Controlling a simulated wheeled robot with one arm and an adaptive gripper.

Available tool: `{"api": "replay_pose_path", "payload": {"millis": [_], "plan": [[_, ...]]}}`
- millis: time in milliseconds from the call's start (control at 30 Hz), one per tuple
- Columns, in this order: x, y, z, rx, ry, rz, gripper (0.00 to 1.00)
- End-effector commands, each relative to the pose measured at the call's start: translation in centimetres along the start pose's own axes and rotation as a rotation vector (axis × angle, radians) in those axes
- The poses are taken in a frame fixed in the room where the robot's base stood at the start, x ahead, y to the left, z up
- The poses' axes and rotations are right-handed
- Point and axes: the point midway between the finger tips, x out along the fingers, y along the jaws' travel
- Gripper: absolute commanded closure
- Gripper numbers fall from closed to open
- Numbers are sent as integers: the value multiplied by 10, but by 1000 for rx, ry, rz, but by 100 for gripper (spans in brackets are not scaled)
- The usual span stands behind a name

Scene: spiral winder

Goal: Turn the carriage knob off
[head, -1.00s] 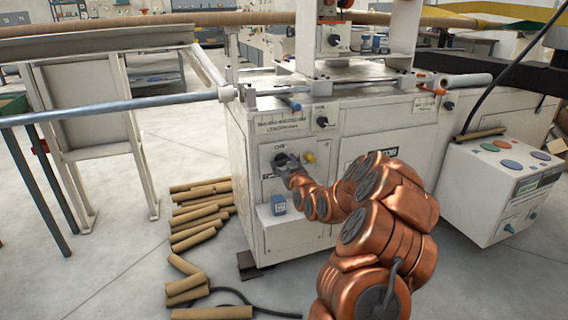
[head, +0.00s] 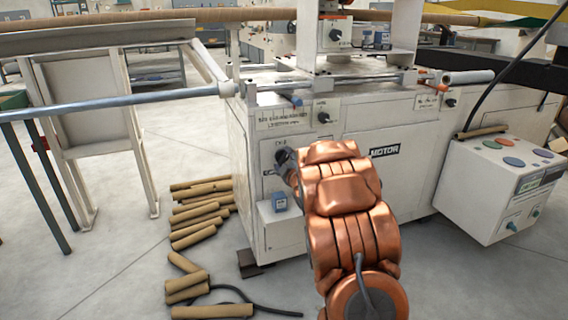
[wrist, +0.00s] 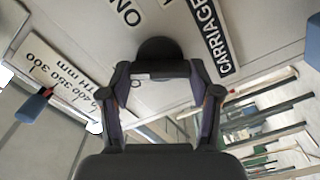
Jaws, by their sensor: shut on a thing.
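The carriage knob (wrist: 160,52) is dark and round, on the pale machine panel, with a black CARRIAGE label (wrist: 214,36) and "ON" lettering beside it in the wrist view. My gripper (wrist: 160,68) has its two fingers closed in on the knob from both sides. In the head view the knob (head: 281,157) shows on the front panel of the white cabinet, and my gripper (head: 288,162) is at it, partly hidden by my copper arm. Which way the knob points is hard to tell.
Cardboard tubes (head: 200,215) lie on the floor at left. A control box (head: 495,185) with coloured buttons stands at right. A blue-ended part (wrist: 34,105) juts out in the wrist view.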

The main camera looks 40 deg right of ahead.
Motion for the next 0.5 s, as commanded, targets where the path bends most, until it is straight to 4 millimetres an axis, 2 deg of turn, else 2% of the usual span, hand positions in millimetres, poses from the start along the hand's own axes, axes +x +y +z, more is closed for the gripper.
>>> {"api": "replay_pose_path", "payload": {"millis": [500], "plan": [[0,-4,2,-411,0,-1,72]]}}
